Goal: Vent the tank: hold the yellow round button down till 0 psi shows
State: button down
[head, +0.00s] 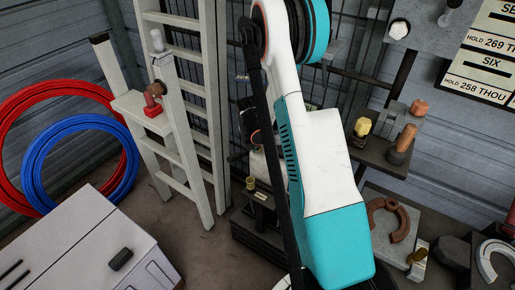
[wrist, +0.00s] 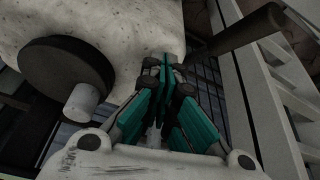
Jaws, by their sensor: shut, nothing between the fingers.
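My gripper (wrist: 165,65) shows in the wrist view with its teal fingers closed together and nothing between them. Its tips are in front of a large worn whitish surface (wrist: 135,25); I cannot tell whether they touch it. A small yellow knob (head: 362,127) stands on a dark block right of my arm in the head view. A smaller yellowish piece (head: 250,183) shows low, left of my arm. I cannot tell whether either is the round button. No psi reading is visible. My arm hides the middle of the head view, and my gripper is not made out there.
A dark disc (wrist: 65,75) with a pale peg is left of my fingers; a dark bar (wrist: 235,32) is at right. A ladder (head: 185,110), red hose (head: 30,105), blue hose (head: 35,160) and grey cabinet (head: 75,250) are at left. Orange-topped pegs (head: 404,140) stand at right.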

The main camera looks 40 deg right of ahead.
jog(key=shift+r, duration=0.15)
dwell(0.4)
jog(key=shift+r+p, duration=1.55)
jog(key=shift+r, duration=1.35)
jog(key=v, duration=1.1)
jog(key=shift+a+r, duration=0.15)
jog(key=shift+r, duration=0.25)
jog(key=shift+s, duration=0.1)
